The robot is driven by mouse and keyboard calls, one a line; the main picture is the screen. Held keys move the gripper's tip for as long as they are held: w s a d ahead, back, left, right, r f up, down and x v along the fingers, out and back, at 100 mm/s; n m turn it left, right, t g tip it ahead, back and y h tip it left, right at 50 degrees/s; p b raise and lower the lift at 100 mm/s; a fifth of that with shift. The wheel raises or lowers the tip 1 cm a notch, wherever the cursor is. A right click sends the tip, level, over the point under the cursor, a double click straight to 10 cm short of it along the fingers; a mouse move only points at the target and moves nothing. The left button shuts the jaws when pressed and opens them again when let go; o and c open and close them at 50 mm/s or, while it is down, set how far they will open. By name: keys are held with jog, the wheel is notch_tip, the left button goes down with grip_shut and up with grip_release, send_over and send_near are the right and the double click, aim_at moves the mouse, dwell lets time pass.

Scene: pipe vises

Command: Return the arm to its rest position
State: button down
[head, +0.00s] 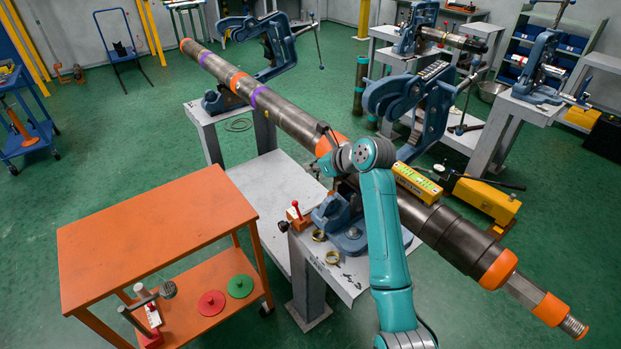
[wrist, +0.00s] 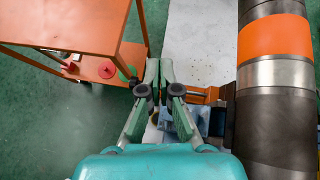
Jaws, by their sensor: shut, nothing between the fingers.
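My gripper (wrist: 159,72) shows in the wrist view with its two dark green fingers brought together and nothing between them. It is to the left of the long pipe (wrist: 275,110) and apart from it in that view, above the grey stand. In the head view my teal arm rises from the bottom edge and bends at its elbow over the pipe (head: 291,117). The end of the arm there is small and partly hidden, so the fingers cannot be made out. The pipe lies diagonally, resting in blue vises, with orange and purple bands.
An orange cart (head: 150,225) stands at left, with a red disc (head: 211,303) and a green disc (head: 240,286) on its lower shelf. An open blue vise jaw (head: 408,92) stands behind my arm. A yellow level (head: 417,183) sits on the pipe.

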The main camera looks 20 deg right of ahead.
jog(key=shift+r, duration=0.4)
jog(key=s+a+f+n+t+h, duration=0.25)
jog(key=s+f+n, duration=0.65)
jog(key=s+f, duration=1.2)
jog(key=s+f+n+h, duration=0.1)
jog(key=s+f+n, duration=0.15)
jog(key=s, duration=0.55)
jog(key=s+f+n+h, duration=0.1)
jog(key=s+n, duration=0.3)
jog(key=s, duration=0.5)
jog(key=s+r+n+t, duration=0.1)
jog(key=s+r+n, duration=0.6)
jog(key=s, duration=0.5)
jog(key=s+a+r+n+t, duration=0.1)
jog(key=s+r+n, duration=0.6)
jog(key=s, duration=0.5)
jog(key=shift+a+r+t, duration=0.2)
jog(key=shift+a+t, duration=0.05)
jog(key=shift+t, duration=0.1)
